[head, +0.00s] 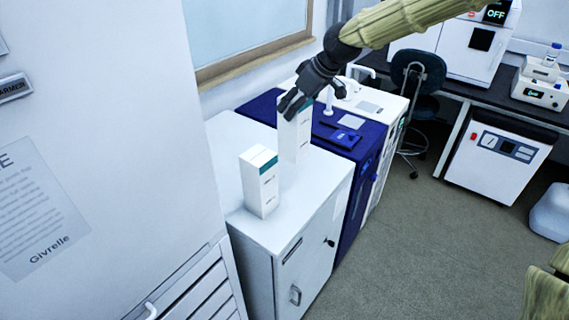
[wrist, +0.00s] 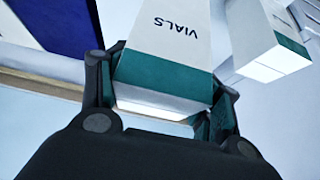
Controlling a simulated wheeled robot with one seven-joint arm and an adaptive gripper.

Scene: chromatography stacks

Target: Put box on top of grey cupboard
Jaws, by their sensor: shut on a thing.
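My gripper (head: 294,103) is shut on a tall white box with a teal end (head: 297,138). In the wrist view, my gripper (wrist: 165,95) has its fingers on both sides of the teal end of this box (wrist: 178,38), which is lettered "VIALS". The held box is upright over the far part of the light grey cupboard's top (head: 226,140). I cannot tell whether its lower end touches the top. A second, similar white and teal box (head: 261,186) stands on the cupboard nearer to me; it also shows in the wrist view (wrist: 262,45), apart from the held one.
A dark blue cabinet (head: 341,141) and a white unit with a tap (head: 385,103) stand beyond the cupboard. A large white cabinet (head: 100,130) stands at the left, and a window (head: 240,35) is behind. The floor (head: 420,240) at the right is mostly clear.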

